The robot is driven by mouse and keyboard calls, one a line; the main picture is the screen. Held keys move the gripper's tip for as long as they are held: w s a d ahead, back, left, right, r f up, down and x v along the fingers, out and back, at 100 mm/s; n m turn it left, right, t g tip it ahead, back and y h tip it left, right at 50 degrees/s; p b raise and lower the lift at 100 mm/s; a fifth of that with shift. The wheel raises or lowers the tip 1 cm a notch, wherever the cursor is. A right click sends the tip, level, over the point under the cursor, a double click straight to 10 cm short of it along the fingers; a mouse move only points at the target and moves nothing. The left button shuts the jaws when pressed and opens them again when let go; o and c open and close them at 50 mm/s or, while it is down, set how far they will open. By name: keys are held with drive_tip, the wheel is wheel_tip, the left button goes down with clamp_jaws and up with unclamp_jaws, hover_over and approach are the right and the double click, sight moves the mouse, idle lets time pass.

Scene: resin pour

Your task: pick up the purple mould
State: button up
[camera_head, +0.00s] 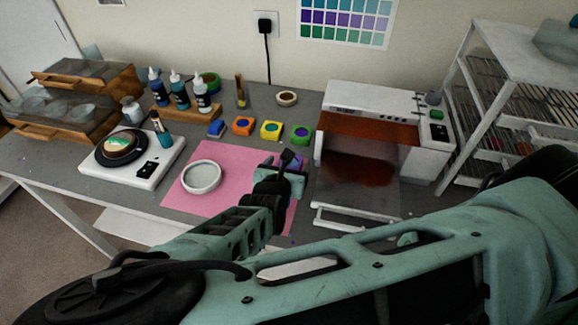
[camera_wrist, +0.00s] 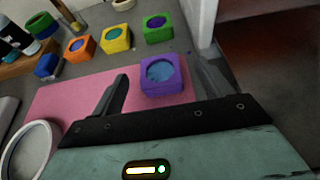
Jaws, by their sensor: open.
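The purple mould (camera_wrist: 161,79) is a square block with a round hollow holding something blue. It sits on the pink mat (camera_wrist: 75,101) near the mat's right edge in the wrist view. My gripper (camera_wrist: 160,88) is open, with one finger to the left of the mould and one to the right. I cannot tell whether either finger touches it. In the head view my gripper (camera_head: 287,168) is over the right part of the pink mat (camera_head: 221,160), and it hides most of the mould.
Blue (camera_head: 216,129), orange (camera_head: 243,126), yellow (camera_head: 270,130) and green (camera_head: 301,133) moulds stand in a row behind the mat. A white round dish (camera_head: 201,177) lies on the mat's left. A white oven (camera_head: 370,125) with its door down stands close on the right.

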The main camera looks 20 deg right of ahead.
sight(291, 166)
drive_tip(key=b+x, duration=0.1)
drive_tip(key=x, duration=0.1)
drive_tip(key=b+x, duration=0.2)
drive_tip(key=shift+w+f, duration=0.1)
drive_tip(key=shift+f, duration=0.35)
drive_tip(key=shift+w+d, duration=0.2)
drive_tip(key=shift+w, duration=0.1)
drive_tip(key=c, duration=1.1)
